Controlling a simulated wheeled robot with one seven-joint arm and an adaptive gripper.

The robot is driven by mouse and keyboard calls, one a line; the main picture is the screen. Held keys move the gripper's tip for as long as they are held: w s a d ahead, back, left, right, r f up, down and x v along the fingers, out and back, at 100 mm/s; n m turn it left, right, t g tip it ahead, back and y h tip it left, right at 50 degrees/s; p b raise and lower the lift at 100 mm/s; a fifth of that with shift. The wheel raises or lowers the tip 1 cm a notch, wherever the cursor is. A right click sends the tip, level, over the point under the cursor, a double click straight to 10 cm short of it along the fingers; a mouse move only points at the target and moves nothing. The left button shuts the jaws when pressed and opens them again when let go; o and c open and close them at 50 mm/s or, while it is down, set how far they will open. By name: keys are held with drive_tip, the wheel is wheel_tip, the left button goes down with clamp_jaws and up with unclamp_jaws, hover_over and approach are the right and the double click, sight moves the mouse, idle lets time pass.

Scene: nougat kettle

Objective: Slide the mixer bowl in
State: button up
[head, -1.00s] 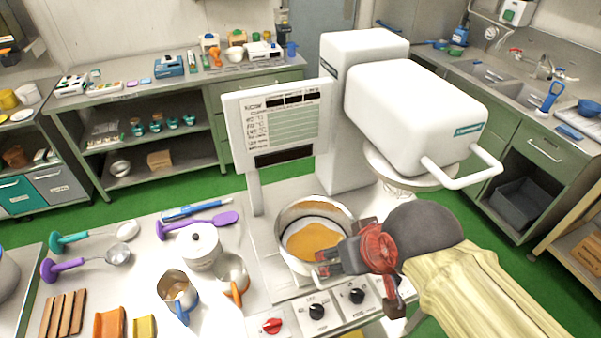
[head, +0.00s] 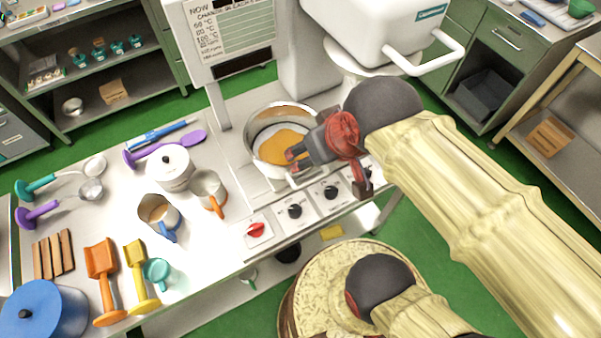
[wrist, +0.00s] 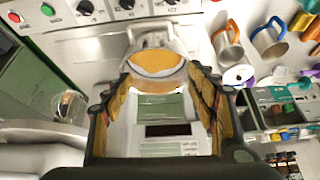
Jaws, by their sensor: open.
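The steel mixer bowl (head: 268,119), with an orange-brown mass inside, stands upright on the white mixer's base. It sits in front of the text panel, left of and below the white mixer head (head: 375,25). My gripper (head: 297,161) reaches in from the right at the bowl's front right rim and covers part of it. In the wrist view the bowl (wrist: 150,38) lies ahead, between the open fingers (wrist: 160,84). Nothing is held between them. I cannot tell whether a finger touches the rim.
Control knobs (head: 295,211) and a red switch (head: 256,230) line the mixer's front. A white lidded pot (head: 172,168), metal jugs (head: 208,190), ladles and scoops crowd the table to the left. A round, pale-topped stand (head: 310,290) is below at the front.

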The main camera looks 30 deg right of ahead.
drive_tip(key=shift+c, duration=1.2)
